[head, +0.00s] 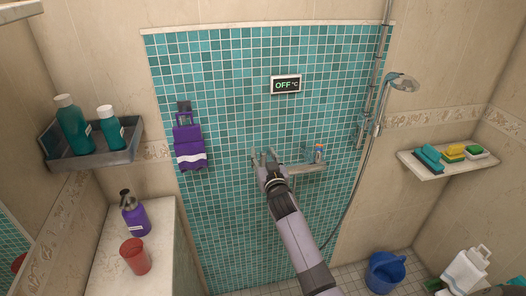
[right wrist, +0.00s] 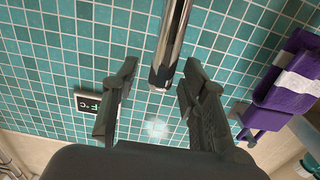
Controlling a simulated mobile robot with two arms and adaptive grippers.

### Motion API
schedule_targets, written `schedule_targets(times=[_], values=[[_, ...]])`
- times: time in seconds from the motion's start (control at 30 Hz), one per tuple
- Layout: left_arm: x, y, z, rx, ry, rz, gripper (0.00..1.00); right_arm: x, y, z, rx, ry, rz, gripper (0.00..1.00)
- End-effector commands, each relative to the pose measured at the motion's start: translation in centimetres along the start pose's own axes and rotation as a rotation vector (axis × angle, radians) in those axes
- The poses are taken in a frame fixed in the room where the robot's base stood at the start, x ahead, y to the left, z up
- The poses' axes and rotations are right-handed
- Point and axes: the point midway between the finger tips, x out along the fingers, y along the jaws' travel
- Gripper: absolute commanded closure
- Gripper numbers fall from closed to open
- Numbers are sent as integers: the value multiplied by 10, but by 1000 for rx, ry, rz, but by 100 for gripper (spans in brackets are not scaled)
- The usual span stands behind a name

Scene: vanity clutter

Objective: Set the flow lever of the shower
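The shower's chrome mixer bar (head: 308,168) runs across the teal tiled wall in the head view. My right gripper (head: 264,156) is at its left end and hides part of that end. In the right wrist view the bar (right wrist: 172,45) comes down from the top edge. Its dark-ringed end lies between the two spread fingers of my right gripper (right wrist: 158,92), with gaps on both sides. I cannot make out a separate flow lever. My left gripper is not in view.
A purple hanging item (head: 188,146) is on the wall left of my gripper. A small orange and blue object (head: 319,153) is at the bar's right end. The shower hose (head: 357,190) hangs right of it. A blue bucket (head: 385,272) stands on the floor.

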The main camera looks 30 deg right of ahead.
Motion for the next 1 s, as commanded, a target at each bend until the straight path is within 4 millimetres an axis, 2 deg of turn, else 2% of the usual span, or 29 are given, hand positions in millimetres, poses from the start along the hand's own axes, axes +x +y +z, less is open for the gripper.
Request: schedule_targets(times=[0.2,0.47,1.0], values=[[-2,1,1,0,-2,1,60,12,0,0,0,-1,0,60],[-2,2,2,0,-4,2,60,12,0,0,0,0,0,60],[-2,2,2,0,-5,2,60,12,0,0,0,-1,0,96]])
